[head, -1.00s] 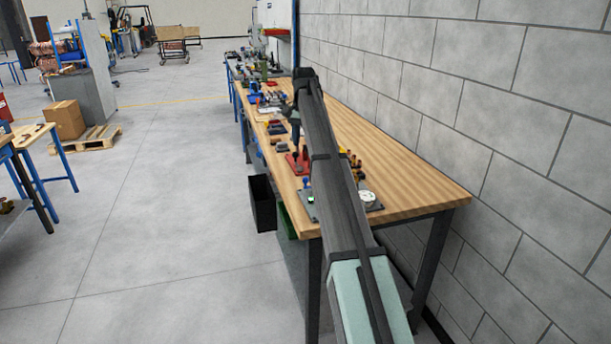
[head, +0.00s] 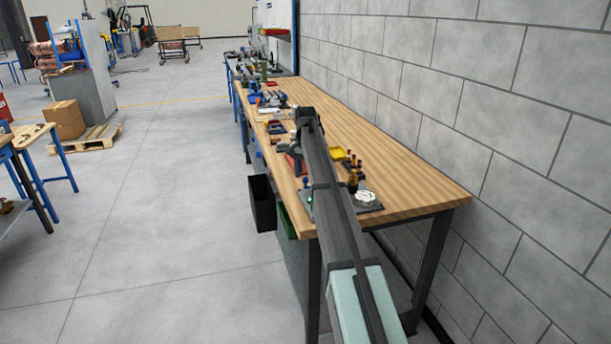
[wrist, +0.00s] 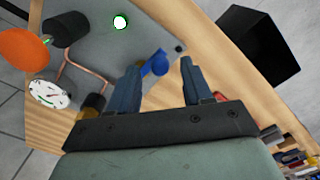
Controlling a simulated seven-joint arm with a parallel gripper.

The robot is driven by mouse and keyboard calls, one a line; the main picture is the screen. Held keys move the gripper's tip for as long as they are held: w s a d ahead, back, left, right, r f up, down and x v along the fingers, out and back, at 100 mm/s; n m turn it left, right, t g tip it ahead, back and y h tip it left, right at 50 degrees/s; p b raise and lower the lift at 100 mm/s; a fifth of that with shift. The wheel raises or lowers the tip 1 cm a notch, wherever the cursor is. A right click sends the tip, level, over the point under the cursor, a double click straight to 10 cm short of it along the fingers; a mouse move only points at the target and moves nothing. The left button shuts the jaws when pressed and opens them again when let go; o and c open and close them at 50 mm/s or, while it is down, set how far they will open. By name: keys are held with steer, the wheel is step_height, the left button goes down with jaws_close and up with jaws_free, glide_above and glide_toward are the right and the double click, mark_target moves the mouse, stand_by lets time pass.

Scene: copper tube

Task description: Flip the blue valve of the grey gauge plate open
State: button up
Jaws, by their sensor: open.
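The grey gauge plate (wrist: 92,52) lies on the wooden workbench and fills the upper left of the wrist view. It carries a white dial gauge (wrist: 49,93), a bent copper tube, a lit green lamp (wrist: 120,22) and the blue valve (wrist: 155,64). In the head view my arm covers part of the plate, and the gauge (head: 365,198) shows right of the arm. My gripper (wrist: 160,70) is open, its two dark blue fingers apart. The blue valve appears between the fingertips in the wrist view; I cannot tell whether either finger touches it.
An orange knob (wrist: 24,48) on a dark fitting stands at the plate's left. A black bin (head: 262,203) hangs at the bench's left edge. Brass fittings (head: 352,172) and a yellow tray (head: 338,154) are right of my arm. The bench's right side is clear along the wall.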

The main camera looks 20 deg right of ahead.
steer(key=shift+f, duration=0.55)
steer(key=shift+c, duration=0.4)
jaws_close()
